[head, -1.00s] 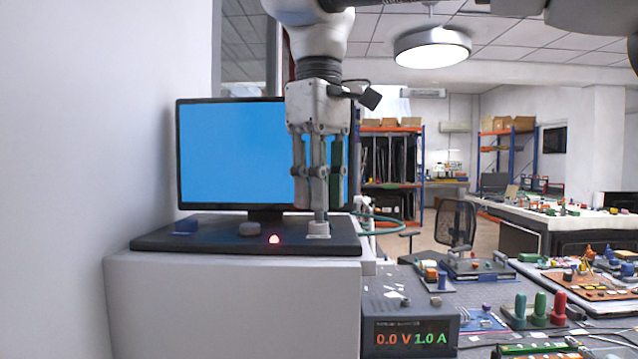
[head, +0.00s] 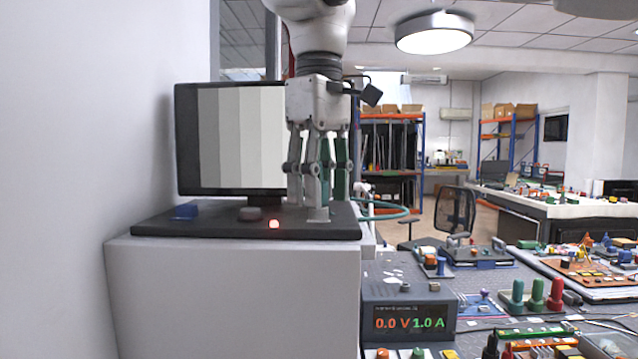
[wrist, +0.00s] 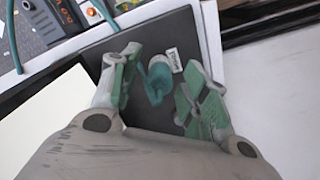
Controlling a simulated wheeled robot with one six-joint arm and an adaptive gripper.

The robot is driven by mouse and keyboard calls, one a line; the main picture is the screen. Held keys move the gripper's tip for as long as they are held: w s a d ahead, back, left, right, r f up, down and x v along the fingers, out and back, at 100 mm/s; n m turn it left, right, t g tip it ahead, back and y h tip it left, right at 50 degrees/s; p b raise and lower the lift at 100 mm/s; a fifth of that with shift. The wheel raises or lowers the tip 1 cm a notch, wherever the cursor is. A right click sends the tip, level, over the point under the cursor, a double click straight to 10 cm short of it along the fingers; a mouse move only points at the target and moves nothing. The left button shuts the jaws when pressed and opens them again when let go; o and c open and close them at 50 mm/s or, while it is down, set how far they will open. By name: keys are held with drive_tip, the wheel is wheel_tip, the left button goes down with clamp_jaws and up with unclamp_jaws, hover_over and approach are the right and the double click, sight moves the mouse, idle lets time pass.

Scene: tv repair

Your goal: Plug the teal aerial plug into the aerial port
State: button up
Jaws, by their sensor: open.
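The teal aerial plug (wrist: 156,84) shows between my open fingers in the wrist view. It stands at the pale round aerial port (wrist: 161,61), beside a small white label; the join is partly hidden, so I cannot tell how deep it sits. My gripper (head: 317,195) points straight down over the right part of the dark base, its green-padded fingers apart on either side of the plug. In the head view the fingers hide most of the plug. The monitor (head: 230,140) behind shows pale grey vertical bars.
A teal cable (head: 390,216) loops off to the right. A power supply (head: 408,315) stands lower right.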

wheel_tip(320, 180, up, 8)
drive_tip(key=shift+f, duration=0.25)
drive_tip(key=shift+s, duration=0.15)
idle(0.5)
